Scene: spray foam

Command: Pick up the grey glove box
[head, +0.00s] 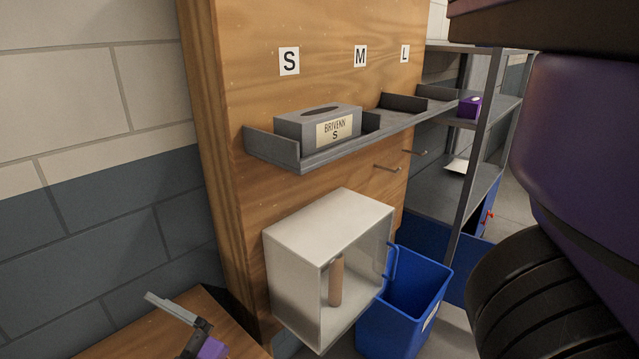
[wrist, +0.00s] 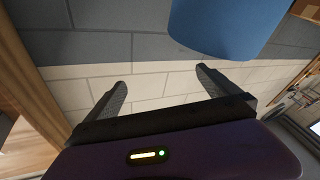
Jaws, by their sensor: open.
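The grey glove box (head: 318,126) sits in the left compartment of a grey wall shelf (head: 300,166), under the letter S. It has a dark oval slot on top and a cream label reading "BRIVENN S". My gripper (wrist: 161,84) shows in the wrist view, with its two dark fingers apart and nothing between them. A block wall lies beyond the fingers. The glove box is not in the wrist view. In the head view my arm fills the right side, and my gripper's fingers are not seen there.
A white open cabinet (head: 328,232) holding a brown cylinder (head: 336,281) juts out below the shelf. A blue bin (head: 403,300) stands to its right. Metal hooks (head: 388,169) stick out under the shelf. A metal rack (head: 465,180) with a purple box (head: 469,107) stands farther right.

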